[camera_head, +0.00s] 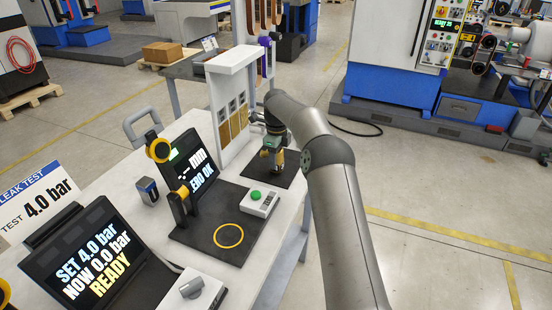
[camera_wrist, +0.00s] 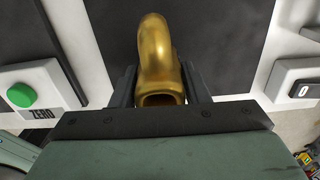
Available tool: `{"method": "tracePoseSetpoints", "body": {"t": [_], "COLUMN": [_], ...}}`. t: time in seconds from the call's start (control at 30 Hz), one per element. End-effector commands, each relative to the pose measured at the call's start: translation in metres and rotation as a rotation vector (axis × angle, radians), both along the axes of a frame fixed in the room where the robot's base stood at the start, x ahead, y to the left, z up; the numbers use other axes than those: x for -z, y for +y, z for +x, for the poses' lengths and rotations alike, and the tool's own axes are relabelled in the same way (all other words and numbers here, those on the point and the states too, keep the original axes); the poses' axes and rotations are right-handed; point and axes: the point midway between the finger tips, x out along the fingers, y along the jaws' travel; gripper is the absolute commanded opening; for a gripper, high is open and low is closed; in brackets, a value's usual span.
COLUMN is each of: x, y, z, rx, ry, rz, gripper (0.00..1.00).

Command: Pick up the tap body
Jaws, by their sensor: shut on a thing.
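The tap body (camera_wrist: 155,50) is a shiny brass piece with a curved spout and an open square-edged end. In the wrist view it sits between the two dark fingers of my gripper (camera_wrist: 158,88), which is shut on it. In the head view my gripper (camera_head: 271,158) points down over a dark mat (camera_head: 285,179), in front of the white stand. The tap body is small there and largely hidden by the gripper. I cannot tell whether it touches the mat.
A white box with a green button (camera_head: 256,195) is left of the gripper. A black scale plate with a yellow ring (camera_head: 228,236) and display (camera_head: 190,160) stands nearby. The white stand (camera_head: 231,75) with brass-coloured panels rises close behind the gripper. Screens occupy the table's near left.

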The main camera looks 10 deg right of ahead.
Motion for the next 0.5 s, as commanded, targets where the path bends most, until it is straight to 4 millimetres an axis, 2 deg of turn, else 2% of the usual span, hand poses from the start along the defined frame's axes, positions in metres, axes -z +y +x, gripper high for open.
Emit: {"method": "tracePoseSetpoints", "body": {"t": [0.3,0.47,0.5], "x": [-0.032,-0.053,-0.062], "y": [0.000,0.006,0.009], "z": [0.001,-0.018,-0.025], "rx": [0.000,-0.001,-0.001], "ry": [-0.007,-0.007,-0.008], "rz": [-0.001,-0.002,-0.002], "gripper": [0.00,0.00,0.00]}}
